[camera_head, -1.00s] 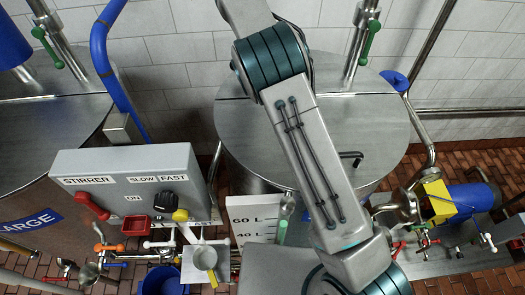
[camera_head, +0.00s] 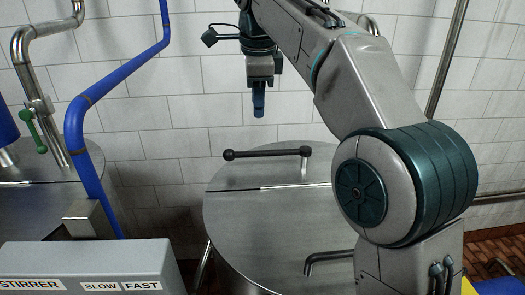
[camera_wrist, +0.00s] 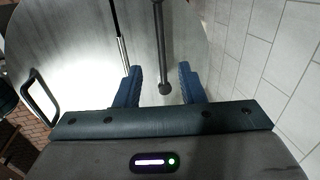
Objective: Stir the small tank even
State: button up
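The small tank (camera_head: 275,225) is a round steel vessel with a flat lid in the middle of the head view. A dark crank bar (camera_head: 268,152) with a ball at its left end stands above the lid on a short post at its right end. In the wrist view the crank bar (camera_wrist: 161,45) runs down the picture, its ball end between the two blue fingers as seen from there. My gripper (camera_head: 258,104) points down above the bar, apart from it in the head view. In the wrist view my gripper (camera_wrist: 158,88) is open and empty.
A grey stirrer box (camera_head: 90,268) with SLOW and FAST labels is at the lower left. A blue pipe (camera_head: 75,140) rises between the small tank and a larger tank (camera_head: 40,205). A black lid handle (camera_head: 330,257) sits at the lid's front. A tiled wall stands behind.

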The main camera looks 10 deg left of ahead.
aim_at(259, 152)
jog(key=w+f, duration=0.1)
jog(key=f, duration=0.3)
jog(key=f+b, duration=0.1)
jog(key=f, duration=0.3)
jog(key=w+f, duration=0.1)
jog(key=f, duration=0.4)
jog(key=shift+w+a, duration=0.3)
jog(key=shift+w, duration=0.05)
jog(key=shift+d, duration=0.1)
grip_shut()
